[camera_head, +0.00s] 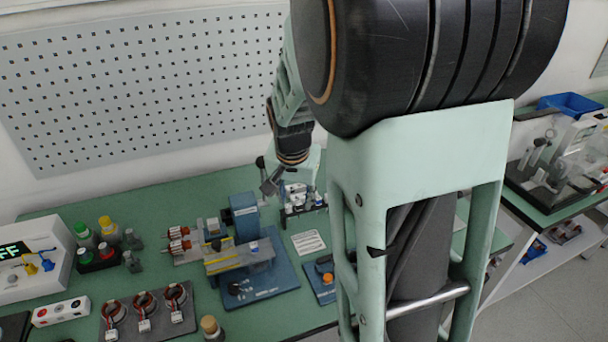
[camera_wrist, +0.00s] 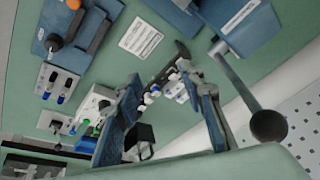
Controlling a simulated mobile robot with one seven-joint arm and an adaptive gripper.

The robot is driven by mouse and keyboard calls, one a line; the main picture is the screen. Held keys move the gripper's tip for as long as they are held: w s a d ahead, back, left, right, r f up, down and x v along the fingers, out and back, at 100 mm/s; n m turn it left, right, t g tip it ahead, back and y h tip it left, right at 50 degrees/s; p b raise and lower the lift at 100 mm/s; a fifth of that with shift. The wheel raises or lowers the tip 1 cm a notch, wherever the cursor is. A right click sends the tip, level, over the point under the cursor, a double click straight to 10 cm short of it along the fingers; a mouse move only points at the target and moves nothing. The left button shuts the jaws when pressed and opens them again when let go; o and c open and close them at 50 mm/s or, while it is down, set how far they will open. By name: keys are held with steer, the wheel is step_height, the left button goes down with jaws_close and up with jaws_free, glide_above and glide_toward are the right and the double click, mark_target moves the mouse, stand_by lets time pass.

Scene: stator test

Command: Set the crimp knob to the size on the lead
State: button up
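A small blue unit (camera_head: 326,285) with an orange part (camera_head: 327,277) and a dark knob stands on the bench, partly behind my arm. It also shows at the top left of the wrist view (camera_wrist: 88,45), with its dark knob (camera_wrist: 55,42) and orange part (camera_wrist: 74,4). I cannot tell which is the crimp knob, and no setting is readable. Several wound stators (camera_head: 143,302) with white tags sit on a dark tray; the tags are too small to read. My gripper (camera_head: 270,184) is above the bench, apart from the unit. In the wrist view (camera_wrist: 160,82) its fingers are apart and nothing is held.
A blue press (camera_head: 245,220) with a ball-ended lever (camera_wrist: 267,124) stands left of a white label card (camera_head: 308,242). A rack of small parts (camera_head: 303,200) is near the gripper. A pegboard (camera_head: 150,85) stands behind.

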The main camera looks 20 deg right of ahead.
steer(key=shift+m+t+h, duration=0.3)
steer(key=shift+t+h, duration=0.1)
steer(key=shift+t, duration=0.3)
steer(key=d+r, duration=0.1)
steer(key=w+d+r, duration=0.1)
steer(key=d, duration=0.1)
steer(key=d+r, duration=0.1)
steer(key=shift+w+d, duration=0.25)
